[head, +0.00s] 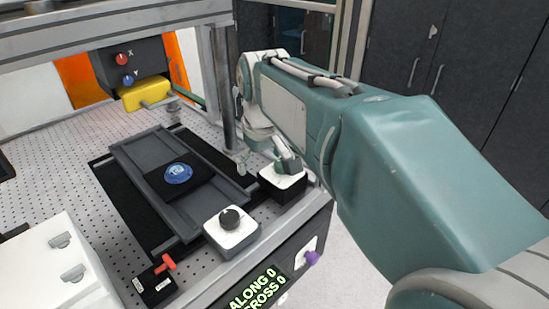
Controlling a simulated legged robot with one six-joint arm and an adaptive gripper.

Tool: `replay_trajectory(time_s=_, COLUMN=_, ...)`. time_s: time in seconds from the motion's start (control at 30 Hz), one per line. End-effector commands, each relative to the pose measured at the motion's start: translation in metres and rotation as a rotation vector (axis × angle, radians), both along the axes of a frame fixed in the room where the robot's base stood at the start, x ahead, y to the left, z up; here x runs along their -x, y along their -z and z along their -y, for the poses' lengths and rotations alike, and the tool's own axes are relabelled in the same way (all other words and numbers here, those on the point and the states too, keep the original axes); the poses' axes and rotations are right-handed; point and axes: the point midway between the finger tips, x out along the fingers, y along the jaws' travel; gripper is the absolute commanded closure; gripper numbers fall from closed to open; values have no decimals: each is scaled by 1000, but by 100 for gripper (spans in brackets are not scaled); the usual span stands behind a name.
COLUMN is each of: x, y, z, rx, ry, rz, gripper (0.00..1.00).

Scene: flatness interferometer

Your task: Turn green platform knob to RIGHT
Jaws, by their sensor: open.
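My gripper (265,161) reaches down from the upper right, its fingers spread apart. It is over or beside a black box with a white top (283,181) at the platform's right side. A greenish part shows above that white top; I cannot tell whether it is the green knob or one of my fingertips. No green knob is clearly visible elsewhere, and its pointing direction cannot be read. The platform (150,165) is a dark grey slide on black rails, carrying a blue disc (178,173) on a black plate.
A black knob (230,218) sits on a white-topped box in front. A red lever (166,264), a purple knob (311,257) and a green-lettered display (257,291) are near the front edge. Red (122,59) and blue (128,79) knobs are behind. A metal post (222,90) stands close left of my gripper.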

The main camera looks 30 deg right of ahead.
Motion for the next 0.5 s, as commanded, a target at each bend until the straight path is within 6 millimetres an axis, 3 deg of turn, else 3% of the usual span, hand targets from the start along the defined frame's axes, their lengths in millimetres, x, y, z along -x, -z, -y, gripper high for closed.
replay_trajectory(time_s=0.1, x=-31, y=0, z=26, rx=0, ry=-13, rz=-61, gripper=0)
replay_trajectory(time_s=0.3, x=-76, y=9, z=73, rx=-12, ry=-46, rz=-158, gripper=0)
replay_trajectory(time_s=0.5, x=-104, y=22, z=112, rx=-31, ry=-75, rz=-225, gripper=0)
